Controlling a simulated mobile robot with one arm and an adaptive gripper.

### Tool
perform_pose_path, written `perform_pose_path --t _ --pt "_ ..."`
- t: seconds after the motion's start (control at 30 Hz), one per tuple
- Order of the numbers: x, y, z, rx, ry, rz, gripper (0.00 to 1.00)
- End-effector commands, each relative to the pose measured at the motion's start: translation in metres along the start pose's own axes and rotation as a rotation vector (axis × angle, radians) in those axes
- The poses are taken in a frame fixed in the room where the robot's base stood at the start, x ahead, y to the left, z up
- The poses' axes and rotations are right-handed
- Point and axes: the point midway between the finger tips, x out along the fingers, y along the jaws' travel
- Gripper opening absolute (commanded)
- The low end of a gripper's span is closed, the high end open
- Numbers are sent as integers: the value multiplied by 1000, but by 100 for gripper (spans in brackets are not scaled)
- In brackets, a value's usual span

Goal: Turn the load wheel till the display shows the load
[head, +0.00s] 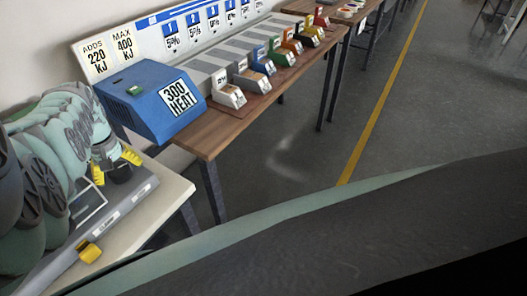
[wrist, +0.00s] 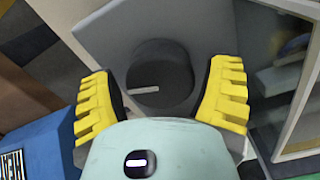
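The load wheel (wrist: 158,72) is a dark round knob with a pale line across it, on a grey panel in the wrist view. My gripper (wrist: 160,98) has yellow, ribbed fingers, one on each side of the wheel. They are open, with a narrow gap showing on both sides. In the head view my gripper (head: 115,165) is low over the grey machine (head: 130,205) at left, and the wheel is mostly hidden. A framed dark screen (head: 88,204) lies beside it. The screen (wrist: 288,75) also shows at the right of the wrist view, with no readable number.
A blue box marked "300 HEAT" (head: 150,100) stands on the wooden table (head: 210,135) just behind the machine. Several small coloured blocks with labels line that table. A yellow piece (head: 90,252) sits on the machine's front edge.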

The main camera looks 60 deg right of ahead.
Motion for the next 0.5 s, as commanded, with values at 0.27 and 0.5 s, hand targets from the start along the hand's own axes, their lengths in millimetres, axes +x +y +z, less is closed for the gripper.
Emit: perform_pose_path --t 0.27,0.5 --pt "0 0 0 -1 1 0 78" --pt "-8 0 -1 1 3 -1 78"
